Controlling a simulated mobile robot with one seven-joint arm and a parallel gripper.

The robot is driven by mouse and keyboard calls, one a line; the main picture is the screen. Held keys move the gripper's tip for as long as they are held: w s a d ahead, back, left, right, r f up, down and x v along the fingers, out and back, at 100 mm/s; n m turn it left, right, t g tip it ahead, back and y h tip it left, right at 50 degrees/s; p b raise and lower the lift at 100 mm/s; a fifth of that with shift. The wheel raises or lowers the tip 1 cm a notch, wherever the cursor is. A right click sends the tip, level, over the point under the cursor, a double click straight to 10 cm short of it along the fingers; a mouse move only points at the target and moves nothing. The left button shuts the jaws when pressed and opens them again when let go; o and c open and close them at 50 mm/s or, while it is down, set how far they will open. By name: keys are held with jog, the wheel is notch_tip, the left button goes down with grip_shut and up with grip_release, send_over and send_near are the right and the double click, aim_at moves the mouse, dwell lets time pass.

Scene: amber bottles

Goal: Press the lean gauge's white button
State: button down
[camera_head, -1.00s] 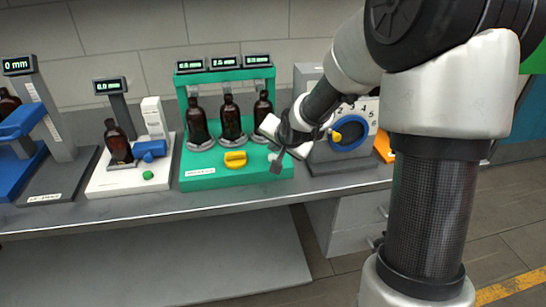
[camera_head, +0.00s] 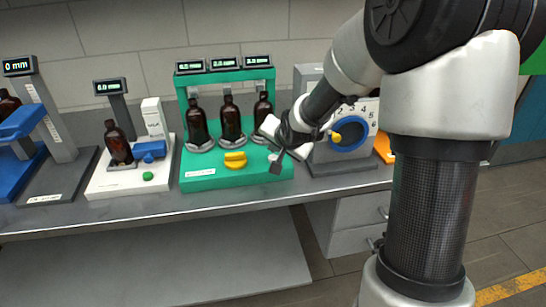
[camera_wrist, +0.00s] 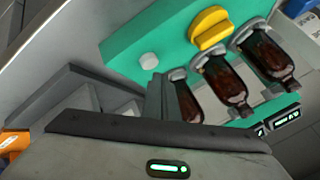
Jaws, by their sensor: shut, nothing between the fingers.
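The green stand (camera_head: 222,183) holds three amber bottles in a row under three small displays. It has a yellow knob (camera_head: 235,160) at its front. The only white button I see is the small one (camera_wrist: 149,61) on this stand's green base, in the wrist view; in the head view my gripper appears to cover it. The stand's label is too small to read. My gripper (camera_head: 277,165) is shut and empty, low over the base's right front part, right of the knob. Its fingers (camera_wrist: 160,98) also show in the wrist view, apart from the button.
Left of the stand is a white-based device (camera_head: 130,182) with one bottle, a blue part and a green button (camera_head: 148,176). A grey device (camera_head: 340,165) with a numbered blue-ringed dial stands close right of my gripper. A blue device (camera_head: 22,175) is at far left.

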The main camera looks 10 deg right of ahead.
jog(key=shift+f, duration=0.15)
dwell(0.5)
jog(key=shift+f+b, duration=0.3)
jog(key=shift+b, duration=0.05)
jog(key=shift+f+b, duration=0.4)
jog(key=shift+f, duration=0.05)
dwell(0.8)
jog(key=shift+r, duration=0.1)
jog(key=shift+r+p, duration=0.7)
jog(key=shift+r, duration=0.1)
notch_tip(320, 180, up, 5)
jog(key=p, duration=0.4)
dwell(0.6)
